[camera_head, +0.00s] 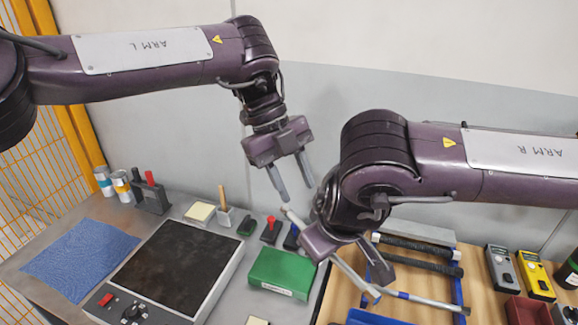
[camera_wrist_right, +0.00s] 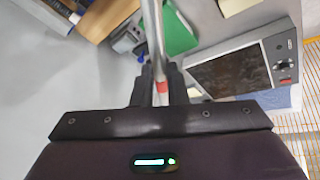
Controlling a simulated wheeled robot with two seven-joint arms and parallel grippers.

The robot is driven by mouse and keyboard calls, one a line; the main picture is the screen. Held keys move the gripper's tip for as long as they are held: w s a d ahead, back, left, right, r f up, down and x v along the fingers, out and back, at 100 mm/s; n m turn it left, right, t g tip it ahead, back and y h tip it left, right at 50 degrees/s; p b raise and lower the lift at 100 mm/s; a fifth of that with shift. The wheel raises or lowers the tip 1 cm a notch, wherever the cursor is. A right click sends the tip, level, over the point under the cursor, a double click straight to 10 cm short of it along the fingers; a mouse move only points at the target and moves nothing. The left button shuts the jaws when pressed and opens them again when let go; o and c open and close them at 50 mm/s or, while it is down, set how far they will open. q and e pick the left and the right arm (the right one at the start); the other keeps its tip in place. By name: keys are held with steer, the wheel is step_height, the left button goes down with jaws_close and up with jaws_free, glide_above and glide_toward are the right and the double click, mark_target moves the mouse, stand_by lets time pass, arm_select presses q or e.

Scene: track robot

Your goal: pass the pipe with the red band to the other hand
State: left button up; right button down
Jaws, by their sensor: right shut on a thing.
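My right gripper (camera_head: 365,268) is shut on a thin grey pipe, low over the bench's right part. The pipe's pale end (camera_head: 294,217) sticks out up and left of the gripper in the head view. In the right wrist view the pipe with the red band (camera_wrist_right: 155,40) runs up from between the dark fingers (camera_wrist_right: 160,86). Its red band shows right at the fingers there; in the head view it is hidden. My left gripper (camera_head: 297,190) is open and empty, fingers pointing down, just above the pipe's pale end in the picture. Whether they touch cannot be told.
A green box (camera_head: 283,272) stands below the pipe. A dark-topped instrument (camera_head: 172,262) and a blue cloth (camera_head: 78,260) lie to the left.

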arm_select(q)
steer(key=x, duration=0.8)
steer(key=shift+d+f, duration=0.15)
steer(key=shift+f, duration=0.25)
steer(key=shift+c, duration=0.3)
jaws_close()
arm_select(e)
steer(key=shift+a, duration=0.1)
steer(key=c, duration=1.4)
jaws_free()
steer(key=shift+s, duration=0.1)
arm_select(q)
steer(key=shift+d+r, duration=0.1)
arm_select(e)
steer(key=shift+o, duration=0.3)
